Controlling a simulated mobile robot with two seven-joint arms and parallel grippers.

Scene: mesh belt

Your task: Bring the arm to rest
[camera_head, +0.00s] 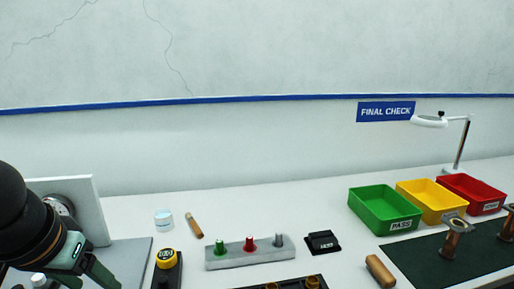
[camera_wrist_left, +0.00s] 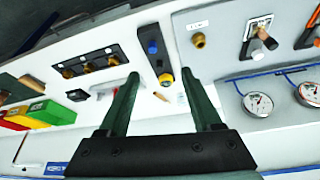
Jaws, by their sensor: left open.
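My left gripper (camera_head: 92,280) is at the lower left of the head view, with its dark green fingers pointing down. In the left wrist view (camera_wrist_left: 161,85) its two fingers stand wide apart with nothing held between them. It hangs over the left part of the bench, near a grey plate (camera_head: 125,262) and left of a black device with a yellow round top (camera_head: 166,258). That device also shows beyond the fingers in the left wrist view (camera_wrist_left: 156,55). My right gripper is in neither view.
A grey block with green, red and grey pegs (camera_head: 250,257) stands mid-bench. Green (camera_head: 385,208), yellow (camera_head: 425,199) and red (camera_head: 470,193) bins stand at right, near a lamp (camera_head: 460,145) and a dark mat (camera_head: 470,262). Gauges (camera_wrist_left: 258,104) sit on a panel.

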